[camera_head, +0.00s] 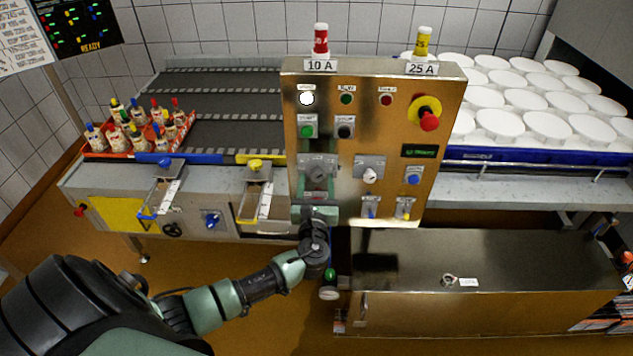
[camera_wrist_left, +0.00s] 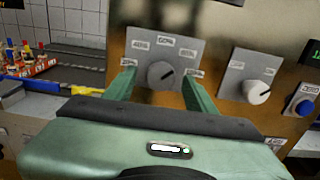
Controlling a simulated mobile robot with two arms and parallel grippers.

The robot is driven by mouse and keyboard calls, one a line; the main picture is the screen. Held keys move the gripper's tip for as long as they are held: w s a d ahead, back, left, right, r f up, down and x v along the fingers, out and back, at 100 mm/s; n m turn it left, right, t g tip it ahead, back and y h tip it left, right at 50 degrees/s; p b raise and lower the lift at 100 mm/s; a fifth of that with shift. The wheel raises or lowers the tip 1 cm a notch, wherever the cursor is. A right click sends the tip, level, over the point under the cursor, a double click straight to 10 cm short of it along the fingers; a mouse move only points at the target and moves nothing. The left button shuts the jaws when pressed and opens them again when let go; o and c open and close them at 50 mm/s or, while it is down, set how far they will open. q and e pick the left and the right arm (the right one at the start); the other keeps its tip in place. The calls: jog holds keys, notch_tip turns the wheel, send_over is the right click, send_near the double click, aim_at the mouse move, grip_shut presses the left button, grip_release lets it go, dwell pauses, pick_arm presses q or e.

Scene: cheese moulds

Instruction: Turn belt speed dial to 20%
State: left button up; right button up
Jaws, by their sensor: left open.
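The belt speed dial (camera_wrist_left: 160,75) is a round dark grey knob on a light grey plate with percent labels around it. Its dark pointer mark leans to the upper right in the wrist view; the labels are too small to read surely. It also shows in the head view (camera_head: 318,172), partly covered by my gripper. My left gripper (camera_wrist_left: 158,80) is open, with one green finger on each side of the knob. I cannot tell whether the fingers touch it. My right gripper is in neither view.
A similar plate with a white knob (camera_head: 370,175) sits just right of the dial. The brass panel (camera_head: 345,130) also carries several buttons and a red emergency stop (camera_head: 429,120). A conveyor (camera_head: 235,135) with a bottle crate lies left; white moulds (camera_head: 540,125) lie right.

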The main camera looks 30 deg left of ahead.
pick_arm(q)
grip_shut()
